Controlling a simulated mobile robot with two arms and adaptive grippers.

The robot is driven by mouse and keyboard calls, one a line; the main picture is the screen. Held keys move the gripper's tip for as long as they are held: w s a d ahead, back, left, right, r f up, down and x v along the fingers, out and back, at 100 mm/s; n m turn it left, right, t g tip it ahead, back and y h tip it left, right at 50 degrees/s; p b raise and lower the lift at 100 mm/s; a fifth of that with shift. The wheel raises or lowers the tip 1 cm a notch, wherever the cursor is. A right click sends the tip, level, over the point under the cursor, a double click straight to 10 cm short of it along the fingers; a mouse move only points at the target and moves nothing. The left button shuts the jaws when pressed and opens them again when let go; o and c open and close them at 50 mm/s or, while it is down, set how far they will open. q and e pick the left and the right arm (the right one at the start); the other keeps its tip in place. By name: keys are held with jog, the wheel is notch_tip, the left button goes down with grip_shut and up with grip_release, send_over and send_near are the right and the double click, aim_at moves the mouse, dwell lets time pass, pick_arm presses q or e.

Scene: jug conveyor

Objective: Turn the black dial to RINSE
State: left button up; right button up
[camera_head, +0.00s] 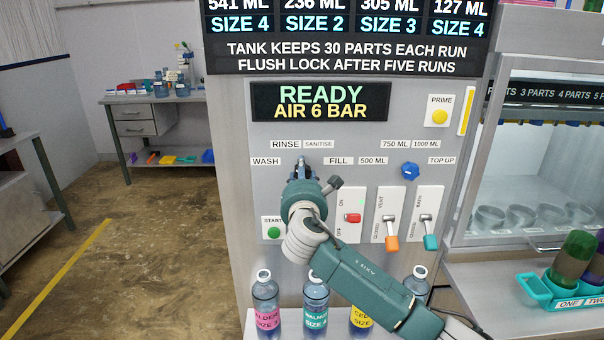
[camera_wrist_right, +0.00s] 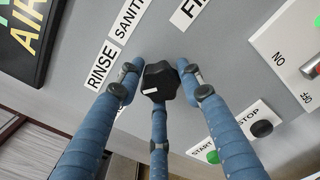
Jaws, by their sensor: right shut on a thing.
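The black dial (camera_wrist_right: 160,82) is on the grey machine panel, with a short white mark on its lower left side in the right wrist view. I cannot tell exactly which label the mark faces. My right gripper (camera_wrist_right: 160,88) has its three blue fingers closed around the dial; it also covers most of the dial in the head view (camera_head: 302,170). The RINSE label (camera_head: 286,144) is above left of the dial, SANITISE (camera_head: 318,144) above right, WASH (camera_head: 266,161) left and FILL (camera_head: 338,161) right. My left gripper is not in view.
A blue dial (camera_head: 410,170) is to the right, above several levers. A green START button (camera_head: 274,232) is below left. Labelled bottles (camera_head: 315,296) stand below my right arm. A display (camera_head: 320,101) reads READY, AIR 6 BAR. Floor at left is clear.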

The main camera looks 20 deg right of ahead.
jog(key=m, duration=0.3)
jog(key=r+m, duration=0.1)
jog(key=m, duration=0.1)
jog(key=shift+d+m, duration=0.25)
jog(key=shift+m, duration=0.05)
dwell(0.4)
jog(key=o, duration=1.1)
jog(key=shift+d, duration=0.1)
jog(key=shift+o, duration=0.2)
jog(key=shift+s+f, duration=0.1)
jog(key=shift+f, duration=0.15)
jog(key=v, duration=1.2)
jog(key=shift+b, duration=0.3)
